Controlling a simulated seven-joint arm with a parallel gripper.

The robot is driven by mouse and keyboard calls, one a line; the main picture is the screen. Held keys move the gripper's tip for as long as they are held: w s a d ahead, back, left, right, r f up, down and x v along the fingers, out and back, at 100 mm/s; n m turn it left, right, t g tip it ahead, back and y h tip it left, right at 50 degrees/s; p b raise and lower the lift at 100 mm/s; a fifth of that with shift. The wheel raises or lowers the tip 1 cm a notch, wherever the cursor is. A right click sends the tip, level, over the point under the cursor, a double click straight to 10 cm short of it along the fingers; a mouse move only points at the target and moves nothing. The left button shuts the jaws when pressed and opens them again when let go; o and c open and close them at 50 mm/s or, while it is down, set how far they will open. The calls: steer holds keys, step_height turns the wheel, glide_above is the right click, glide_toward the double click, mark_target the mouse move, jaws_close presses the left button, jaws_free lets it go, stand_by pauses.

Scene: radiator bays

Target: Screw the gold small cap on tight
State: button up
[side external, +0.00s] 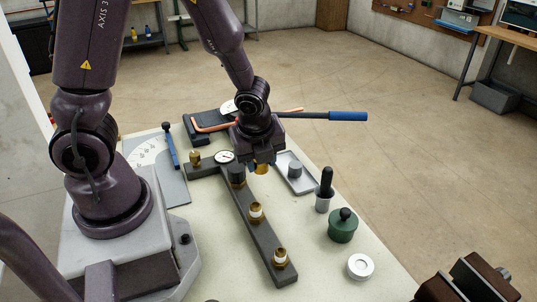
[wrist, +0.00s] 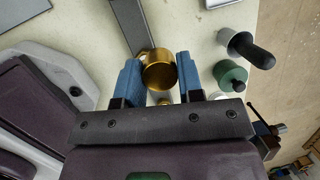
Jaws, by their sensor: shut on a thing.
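The gold small cap (wrist: 160,72) sits between the blue fingers of my gripper (wrist: 160,80) in the wrist view. In the side view my gripper (side external: 262,164) is shut on it, and its gold lower part shows below the jaws. The dark bar (side external: 267,235) carries brass fittings with white bands: a middle one (side external: 256,212) and a near one (side external: 281,258), both uncapped. A dark-topped fitting (side external: 237,174) stands near the gauge, just left of my gripper. The held cap appears above the table, right of the bar's far part; its exact height is unclear.
A grey tray (side external: 304,186) with a grey cylinder (side external: 295,169) lies right of my gripper. A black-handled brush or tool in a cup (side external: 324,195), a green pot (side external: 342,229) and a white disc (side external: 360,266) stand nearer. A blue-handled bar (side external: 347,117) lies behind.

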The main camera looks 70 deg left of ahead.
steer(key=d, duration=0.4)
steer(key=n+g, duration=0.4)
steer(key=n, duration=1.1)
glide_above(279, 251)
steer(key=w, duration=0.1)
steer(key=shift+w+f+h, duration=0.1)
steer(key=shift+f+h, duration=0.2)
steer(key=shift+h, duration=0.1)
steer(key=n, duration=0.2)
steer(key=shift+s+r+n+g+h, duration=0.15)
steer(key=shift+s+n+g+h, duration=0.15)
steer(key=shift+n, duration=0.1)
steer(key=shift+f+n, duration=0.3)
steer(key=shift+f, duration=1.95)
steer(key=shift+d+f, duration=0.1)
steer(key=shift+f, duration=1)
